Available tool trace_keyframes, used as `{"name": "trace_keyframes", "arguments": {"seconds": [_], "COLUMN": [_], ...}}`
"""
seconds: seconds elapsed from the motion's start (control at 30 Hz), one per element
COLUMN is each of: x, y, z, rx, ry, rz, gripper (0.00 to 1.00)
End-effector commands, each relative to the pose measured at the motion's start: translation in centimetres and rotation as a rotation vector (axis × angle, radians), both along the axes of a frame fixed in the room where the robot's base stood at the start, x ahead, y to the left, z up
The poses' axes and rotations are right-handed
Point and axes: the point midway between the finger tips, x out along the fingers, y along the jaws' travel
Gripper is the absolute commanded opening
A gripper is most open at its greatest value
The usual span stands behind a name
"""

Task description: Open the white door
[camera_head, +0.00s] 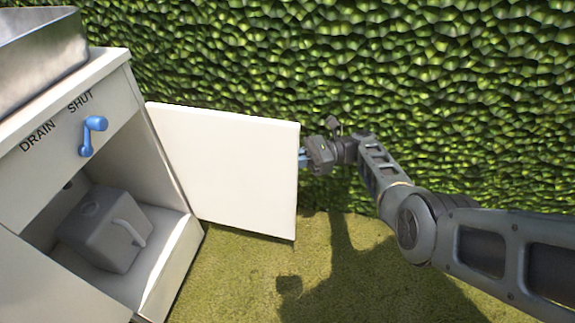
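The white door (225,170) stands swung wide out from the right side of the white cabinet (150,130). Its flat panel faces me, and the cabinet opening beside it is exposed. My gripper (305,159) is at the door's free right edge, at about mid-height. A small blue part shows between the gripper and the edge; I cannot tell whether it is a fingertip or a handle. The fingertips are too small and partly hidden to show whether they are open, or whether they grip the door.
A grey box-like container (105,228) with a handle sits inside the cabinet. A blue crank (92,135) is on the front near "DRAIN" and "SHUT". A metal basin (40,55) is on top. A hedge (400,70) stands close behind; grass (240,275) lies below the door.

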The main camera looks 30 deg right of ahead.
Motion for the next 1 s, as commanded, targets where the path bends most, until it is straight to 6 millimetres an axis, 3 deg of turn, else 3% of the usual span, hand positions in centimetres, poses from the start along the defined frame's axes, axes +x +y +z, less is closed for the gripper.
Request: {"name": "trace_keyframes", "arguments": {"seconds": [0.3,0.33,0.6,1.0], "x": [0.29,0.29,0.14,0.04], "y": [0.39,0.39,0.21,0.10], "z": [0.36,0.36,0.18,0.06], "rx": [0.000,0.000,0.000,0.000], "ry": [-0.003,-0.003,-0.002,0.000], "rz": [0.006,0.006,0.003,0.002], "gripper": [0.00,0.14,0.38,0.38]}}
